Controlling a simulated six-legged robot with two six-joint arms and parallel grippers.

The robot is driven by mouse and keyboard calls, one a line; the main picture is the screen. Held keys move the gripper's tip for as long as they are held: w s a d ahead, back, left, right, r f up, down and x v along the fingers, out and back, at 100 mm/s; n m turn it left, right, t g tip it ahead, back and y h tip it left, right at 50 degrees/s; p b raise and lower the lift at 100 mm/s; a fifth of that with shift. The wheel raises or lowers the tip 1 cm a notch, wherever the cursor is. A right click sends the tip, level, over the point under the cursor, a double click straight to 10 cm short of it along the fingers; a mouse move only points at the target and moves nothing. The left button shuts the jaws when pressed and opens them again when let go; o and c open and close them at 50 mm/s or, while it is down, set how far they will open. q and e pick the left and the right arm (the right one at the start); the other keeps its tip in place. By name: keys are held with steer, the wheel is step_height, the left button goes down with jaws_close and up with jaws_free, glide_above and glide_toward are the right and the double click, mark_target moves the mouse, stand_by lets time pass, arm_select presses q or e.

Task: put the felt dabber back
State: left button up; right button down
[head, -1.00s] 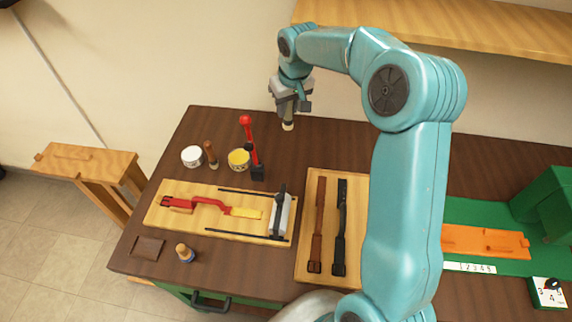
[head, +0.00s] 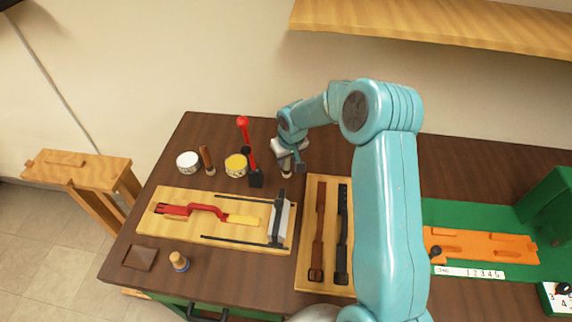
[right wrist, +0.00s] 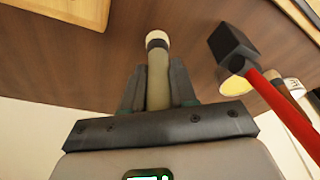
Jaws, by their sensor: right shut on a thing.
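My right gripper (head: 290,156) is low over the back of the dark brown table. In the right wrist view its two dark jaws are shut on the olive-grey handle of the felt dabber (right wrist: 158,80). The dabber's cream tip points away from the jaws, toward the table. In the head view only the lower end of the dabber (head: 286,172) shows below the gripper. I cannot tell whether the tip touches the table. My left gripper is not in view.
A black block with a red-handled lever (head: 255,179) stands just left of the dabber. Beyond it are a yellow tin (head: 236,166), a brown-handled tool (head: 206,160) and a white tin (head: 188,162). In front lie a clamp board (head: 160,228) and a strap board (head: 332,188).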

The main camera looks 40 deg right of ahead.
steer(key=shift+f, duration=0.6)
steer(key=shift+w+r, duration=0.1)
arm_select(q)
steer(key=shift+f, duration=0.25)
arm_select(e)
steer(key=c, duration=0.9)
jaws_free()
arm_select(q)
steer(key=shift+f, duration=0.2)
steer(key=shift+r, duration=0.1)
